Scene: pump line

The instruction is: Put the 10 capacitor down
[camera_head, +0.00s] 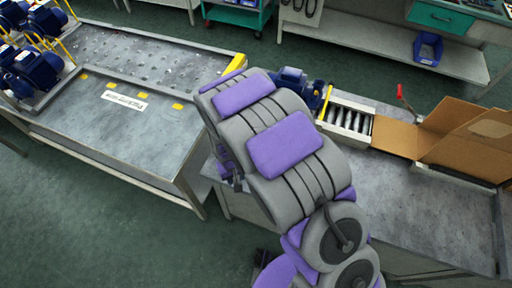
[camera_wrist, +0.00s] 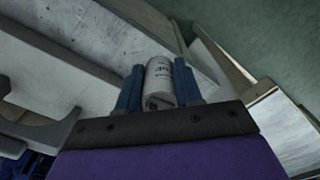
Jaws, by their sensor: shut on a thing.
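In the wrist view, my gripper (camera_wrist: 158,84) has its two blue fingers closed on the sides of a small pale cylinder with dark print, the 10 capacitor (camera_wrist: 160,77). The print is too small to read fully. Below the capacitor in that view are a grey worktop (camera_wrist: 90,35) and, to the right, a strip of green floor. I cannot tell whether the capacitor touches anything. In the head view my purple and grey arm hides the gripper and the capacitor, near the gap between the two benches.
The left bench (camera_head: 95,130) carries a perforated tray, yellow marks, a white label (camera_head: 124,100) and several blue motors (camera_head: 35,70). The right bench (camera_head: 430,215) holds a blue motor (camera_head: 292,82), a roller strip (camera_head: 348,121) and an open cardboard box (camera_head: 465,135). Its front is clear.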

